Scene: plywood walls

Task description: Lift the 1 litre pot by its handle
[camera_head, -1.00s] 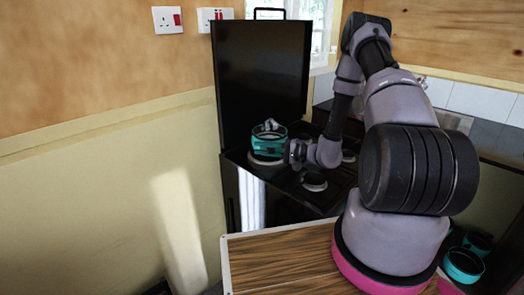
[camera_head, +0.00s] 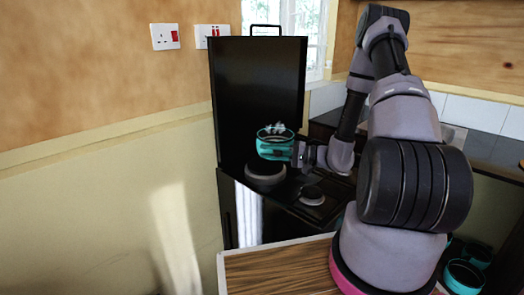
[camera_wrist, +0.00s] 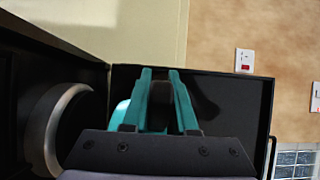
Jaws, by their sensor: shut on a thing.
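The teal pot (camera_head: 275,145) is in the head view, at the back left of the black hob. It is held upright, or nearly so, a little above the round burner (camera_head: 265,174), with a dark gap under it. My gripper (camera_head: 295,153) is at the pot's right side, shut on its handle. In the wrist view my gripper (camera_wrist: 161,78) shows two teal fingers, and a pale teal part of the pot (camera_wrist: 120,113) shows beside them.
A tall black panel (camera_head: 257,95) stands upright right behind the pot. A second, smaller burner (camera_head: 312,195) is on the hob in front. More teal pots (camera_head: 463,276) stand low at the right. A wooden top (camera_head: 275,272) lies in front of the hob.

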